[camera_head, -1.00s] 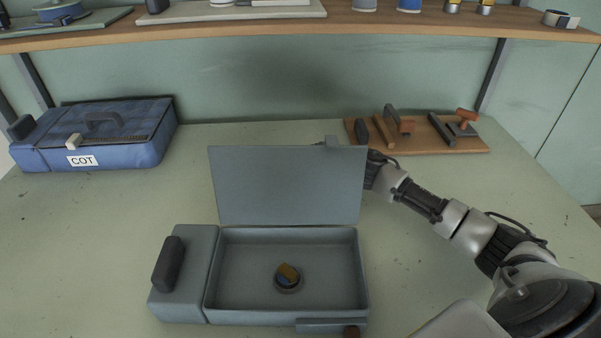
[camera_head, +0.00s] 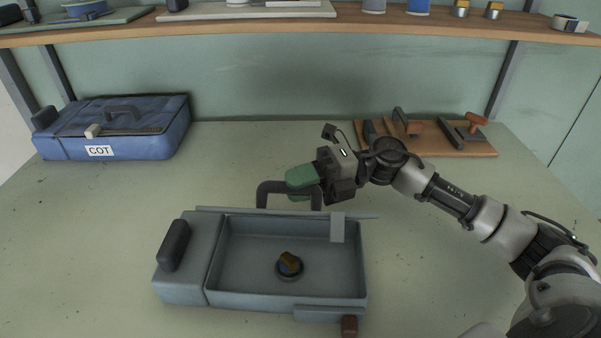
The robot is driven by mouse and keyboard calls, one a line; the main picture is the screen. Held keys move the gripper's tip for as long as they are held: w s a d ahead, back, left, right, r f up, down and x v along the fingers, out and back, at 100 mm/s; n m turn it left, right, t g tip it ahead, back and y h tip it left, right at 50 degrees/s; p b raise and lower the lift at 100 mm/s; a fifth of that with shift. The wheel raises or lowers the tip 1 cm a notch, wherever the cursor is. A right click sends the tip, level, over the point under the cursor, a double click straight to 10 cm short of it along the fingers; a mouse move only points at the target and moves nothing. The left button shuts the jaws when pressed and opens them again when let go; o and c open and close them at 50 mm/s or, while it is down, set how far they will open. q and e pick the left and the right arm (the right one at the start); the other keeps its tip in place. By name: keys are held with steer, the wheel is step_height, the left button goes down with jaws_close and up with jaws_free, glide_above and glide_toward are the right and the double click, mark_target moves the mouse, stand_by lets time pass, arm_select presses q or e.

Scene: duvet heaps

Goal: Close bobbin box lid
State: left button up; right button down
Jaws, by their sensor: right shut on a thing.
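The grey-blue bobbin box (camera_head: 182,285) stands on the table in the head view. Its lid (camera_head: 225,211) shows almost edge-on as a thin strip above the back rim, partway down, with a pale tab (camera_head: 337,228) hanging from it. A dark lid handle (camera_head: 268,190) rises behind the strip. My right gripper (camera_head: 303,178), with green fingers, is shut on this handle; the exact grip is partly hidden. My left gripper is not in view.
A blue case (camera_head: 120,143) labelled COT stands at back left. A wooden board (camera_head: 455,148) with tools lies at back right, behind my right arm. A shelf (camera_head: 260,28) runs above the table. A front latch (camera_head: 330,313) with a brown knob (camera_head: 349,326) sticks out from the box.

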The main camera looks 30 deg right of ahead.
steer(key=s+f+n+b, duration=0.1)
steer(key=s+a+f+n+h+b, duration=0.1)
steer(key=n, duration=0.1)
steer(key=s+a+f+n+h+b, duration=0.1)
steer(key=s, duration=0.1)
steer(key=shift+s+a+f+n+t, duration=0.1)
steer(key=shift+a+n+t, duration=0.1)
steer(key=shift+n+t, duration=0.15)
steer(key=s+f+n+b, duration=0.1)
steer(key=s+a+f+n+h+b, duration=0.1)
steer(key=f, duration=0.1)
steer(key=shift+t+b, duration=0.3)
steer(key=shift+t, duration=0.05)
steer(key=c, duration=1)
jaws_free()
steer(key=shift+r, duration=0.1)
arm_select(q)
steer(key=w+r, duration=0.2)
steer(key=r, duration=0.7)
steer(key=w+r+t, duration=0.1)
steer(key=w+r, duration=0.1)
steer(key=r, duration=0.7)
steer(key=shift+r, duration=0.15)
arm_select(e)
steer(key=shift+o, duration=0.2)
